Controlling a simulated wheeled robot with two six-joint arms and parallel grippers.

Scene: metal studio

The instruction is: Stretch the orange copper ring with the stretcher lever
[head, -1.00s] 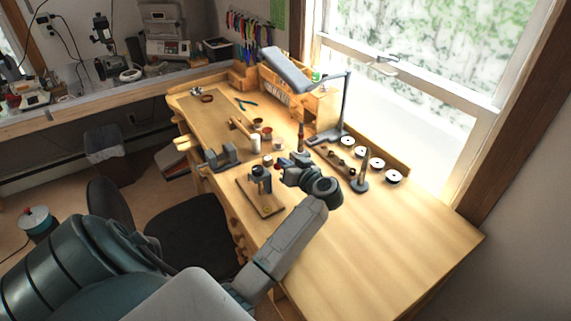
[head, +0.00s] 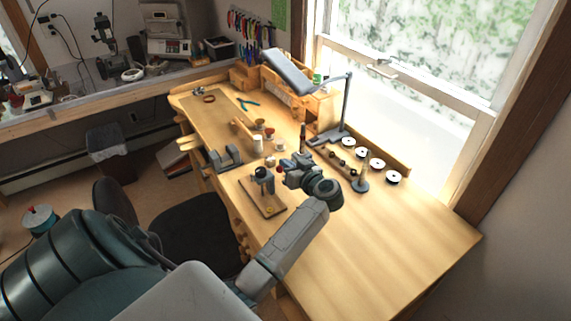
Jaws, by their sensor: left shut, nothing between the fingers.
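The ring stretcher (head: 262,180) is a small dark post on a wooden base board (head: 250,194) near the bench's front edge. A small red knob (head: 279,170) shows beside the post, right at my left gripper's tip; it may be the end of the stretcher lever. A small yellow-orange round thing (head: 269,210) lies on the base board's near end; I cannot tell whether it is the copper ring. My left gripper (head: 285,168) is shut and empty, just right of the stretcher; whether it touches the knob is unclear. My right gripper is out of view.
A grey vise (head: 223,158) stands left of the stretcher. Small cups (head: 280,146) sit behind it. A lamp (head: 343,110) and a row of white-topped discs (head: 377,165) stand at the window side. The bench's near right part is clear.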

